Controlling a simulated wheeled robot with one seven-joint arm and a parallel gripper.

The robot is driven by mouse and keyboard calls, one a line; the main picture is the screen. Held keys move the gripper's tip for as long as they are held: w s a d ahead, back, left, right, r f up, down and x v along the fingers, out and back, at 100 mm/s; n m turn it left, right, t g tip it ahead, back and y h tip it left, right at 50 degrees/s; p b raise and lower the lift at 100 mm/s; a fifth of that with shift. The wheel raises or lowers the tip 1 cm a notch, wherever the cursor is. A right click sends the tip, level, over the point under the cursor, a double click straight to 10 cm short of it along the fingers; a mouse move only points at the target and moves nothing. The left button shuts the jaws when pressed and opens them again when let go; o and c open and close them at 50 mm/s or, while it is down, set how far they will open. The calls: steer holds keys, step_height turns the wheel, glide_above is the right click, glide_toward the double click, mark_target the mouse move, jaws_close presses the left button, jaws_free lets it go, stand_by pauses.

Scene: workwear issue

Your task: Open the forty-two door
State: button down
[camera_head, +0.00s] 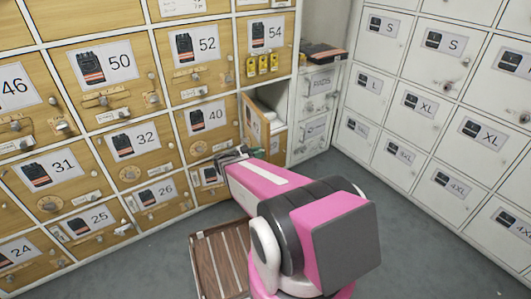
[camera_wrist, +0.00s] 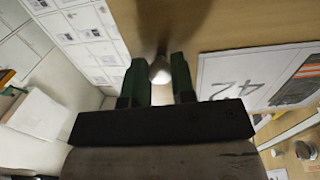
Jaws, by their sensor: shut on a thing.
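The forty-two door (camera_head: 255,122) is a wooden locker door in the right column, below door 54. It stands ajar, swung outward, with white contents showing in the gap behind it. In the wrist view the door's wood face (camera_wrist: 225,25) fills the top, with its 42 label (camera_wrist: 240,78) upside down. My gripper (camera_wrist: 159,82) has its green fingers closed on the door's pale round knob (camera_wrist: 161,70). In the head view my gripper (camera_head: 231,154) is at the door's lower edge, mostly hidden by my pink arm.
Wooden numbered lockers, such as 40 (camera_head: 207,118) and 52 (camera_head: 207,50), stand to the left. White lockers (camera_head: 420,105) line the right wall. A slatted wooden board (camera_head: 222,262) is on the grey floor beside my arm. Open floor (camera_head: 400,235) lies to the right.

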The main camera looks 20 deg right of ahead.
steer(key=shift+a+r, duration=0.1)
steer(key=shift+a, duration=0.15)
steer(key=c, duration=1)
jaws_free()
steer(key=shift+o, duration=0.2)
steer(key=a, duration=1)
steer(key=shift+a, duration=0.4)
steer(key=shift+s, duration=0.1)
